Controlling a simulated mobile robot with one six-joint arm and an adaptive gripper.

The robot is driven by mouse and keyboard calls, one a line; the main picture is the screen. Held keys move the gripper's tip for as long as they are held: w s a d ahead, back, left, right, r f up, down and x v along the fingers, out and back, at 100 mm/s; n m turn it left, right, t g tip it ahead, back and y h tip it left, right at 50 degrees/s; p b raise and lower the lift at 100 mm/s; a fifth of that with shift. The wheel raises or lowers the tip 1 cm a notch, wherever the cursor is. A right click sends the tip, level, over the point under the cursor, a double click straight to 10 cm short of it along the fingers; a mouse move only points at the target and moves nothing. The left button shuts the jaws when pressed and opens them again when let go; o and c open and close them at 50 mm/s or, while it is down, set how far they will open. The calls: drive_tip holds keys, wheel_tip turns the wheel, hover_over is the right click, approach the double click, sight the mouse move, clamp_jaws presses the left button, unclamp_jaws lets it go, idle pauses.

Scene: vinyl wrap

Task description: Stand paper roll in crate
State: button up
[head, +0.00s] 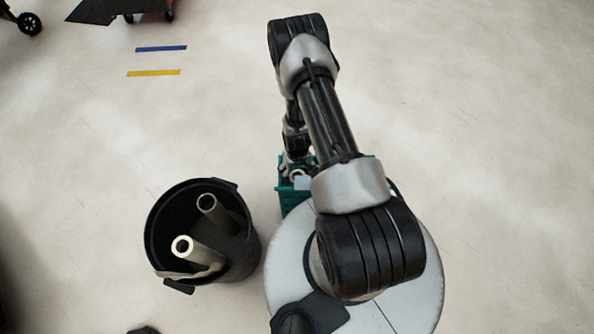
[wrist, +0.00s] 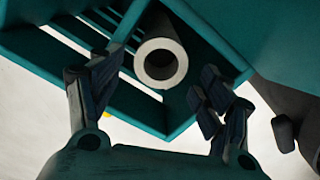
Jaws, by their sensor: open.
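The teal crate (head: 290,203) stands in the head view beside my base, partly hidden by my arm. In the wrist view its walls and slats (wrist: 270,35) fill the upper part. A grey paper roll (wrist: 160,47) with a pale hollow end is inside the crate's outline, its open end facing the wrist camera; its foot is hidden. My gripper (wrist: 161,70) is open, one finger on each side of the roll's end, with visible gaps to it. In the head view my gripper is mostly hidden by my arm near the crate.
A black bin (head: 243,262) stands left of the crate and holds two more rolls, one pale-ended (head: 183,247) and one darker (head: 207,203). Blue (head: 161,49) and yellow (head: 154,73) tape strips lie on the floor. The floor at the right is clear.

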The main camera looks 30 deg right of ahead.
wheel_tip(320, 180, up, 12)
idle(0.6)
